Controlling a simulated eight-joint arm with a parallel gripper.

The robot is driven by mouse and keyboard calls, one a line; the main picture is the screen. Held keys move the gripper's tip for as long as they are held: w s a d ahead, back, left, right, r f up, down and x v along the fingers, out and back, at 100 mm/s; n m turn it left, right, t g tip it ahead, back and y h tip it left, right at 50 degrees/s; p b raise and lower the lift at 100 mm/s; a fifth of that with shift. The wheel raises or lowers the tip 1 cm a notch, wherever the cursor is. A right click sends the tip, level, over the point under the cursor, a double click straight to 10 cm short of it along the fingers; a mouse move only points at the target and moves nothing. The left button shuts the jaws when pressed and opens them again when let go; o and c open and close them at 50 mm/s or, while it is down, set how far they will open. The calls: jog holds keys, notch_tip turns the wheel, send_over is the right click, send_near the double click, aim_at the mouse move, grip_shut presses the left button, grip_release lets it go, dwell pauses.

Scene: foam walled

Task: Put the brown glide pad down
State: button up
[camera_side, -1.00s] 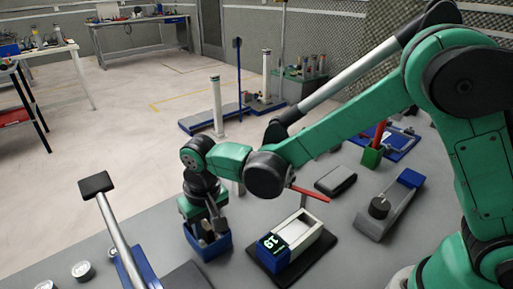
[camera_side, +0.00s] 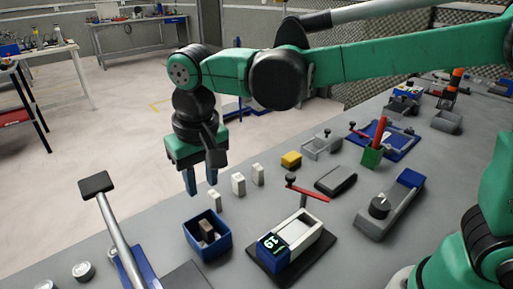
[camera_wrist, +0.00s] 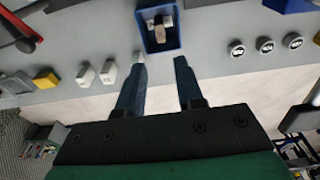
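A small brown piece, which looks like the brown glide pad (camera_side: 206,228), is inside the small open blue bin (camera_side: 190,243) on the grey table. In the wrist view the brown pad (camera_wrist: 159,33) shows within the blue bin (camera_wrist: 145,46), with paler pieces beside it that I cannot make out. My gripper (camera_side: 201,188) is above the table, up and behind the bin, pointing down. In the wrist view my gripper's (camera_wrist: 160,64) two fingers are wide apart with nothing between them.
Several pale blocks (camera_side: 238,184) stand behind the bin, one close to my fingers. A scale-like device with a green display (camera_side: 273,244) and red lever (camera_side: 305,190) is right of the bin. A lever with a black handle (camera_side: 97,185) rises at left.

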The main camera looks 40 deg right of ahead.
jog(key=s+d+t, duration=0.3)
jog(key=d, duration=0.5)
jog(key=s+d+f+t, duration=0.1)
jog(key=s+d, duration=0.3)
jog(key=d, duration=0.4)
jog(key=shift+d+t, duration=0.25)
jog(key=shift+t, duration=0.65)
